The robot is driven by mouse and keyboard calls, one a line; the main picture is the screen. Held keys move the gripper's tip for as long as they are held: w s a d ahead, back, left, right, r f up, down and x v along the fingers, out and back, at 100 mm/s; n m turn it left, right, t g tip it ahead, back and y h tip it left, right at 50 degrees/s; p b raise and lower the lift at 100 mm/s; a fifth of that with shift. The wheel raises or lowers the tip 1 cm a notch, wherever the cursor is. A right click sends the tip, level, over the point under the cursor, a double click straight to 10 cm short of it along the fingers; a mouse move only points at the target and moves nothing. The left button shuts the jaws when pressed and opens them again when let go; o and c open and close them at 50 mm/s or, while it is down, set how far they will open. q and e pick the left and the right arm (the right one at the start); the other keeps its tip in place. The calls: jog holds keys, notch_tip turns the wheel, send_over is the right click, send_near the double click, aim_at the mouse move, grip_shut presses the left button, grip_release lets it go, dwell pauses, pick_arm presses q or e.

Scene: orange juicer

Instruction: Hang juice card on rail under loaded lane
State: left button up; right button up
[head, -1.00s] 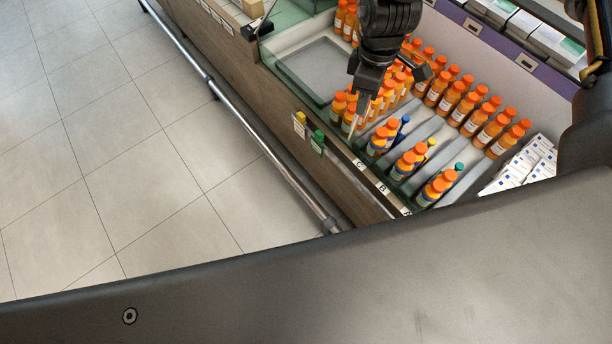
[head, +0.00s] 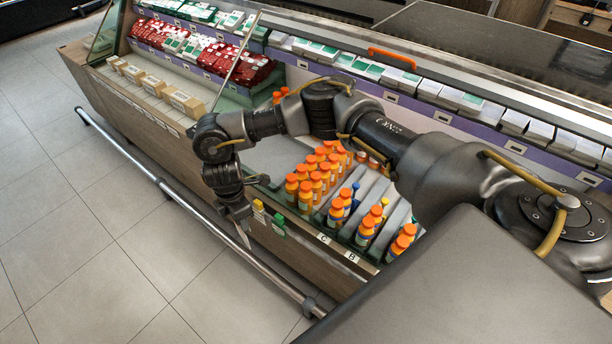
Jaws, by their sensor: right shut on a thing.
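My right gripper (head: 240,224) hangs in front of the counter's front panel, just left of the hanging cards. It is shut on a thin pale card (head: 246,230), seen nearly edge-on, its print unreadable. A card with a yellow clip (head: 258,207) and one with a green clip (head: 279,227) hang on the front rail (head: 337,248). Rail labels C (head: 323,239) and B (head: 351,257) sit below the lanes. Orange-capped juice bottles (head: 337,213) stand at the front of the lanes, with further bottles (head: 368,228) to the right. My left gripper is out of view.
Several bottles (head: 317,180) crowd the left part of the case. A metal bumper bar (head: 190,205) runs along the counter's foot. Tiled floor (head: 110,250) in front is clear. Red packs (head: 215,58) and cartons (head: 150,84) fill the far left.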

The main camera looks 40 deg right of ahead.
jog(key=s+d+f+n, duration=0.1)
jog(key=s+d+f, duration=0.5)
jog(key=f, duration=0.4)
jog(key=s+d+f+n, duration=0.2)
jog(key=s+d+f, duration=0.4)
jog(key=f, duration=0.4)
jog(key=shift+s+d+f+p, duration=0.25)
jog(key=shift+d+f+p, duration=0.15)
jog(key=shift+d, duration=0.1)
jog(key=b, duration=0.4)
send_over(321, 252)
jog(key=shift+f, duration=0.1)
jog(key=shift+f+b, duration=2.2)
jog(key=shift+f, duration=0.4)
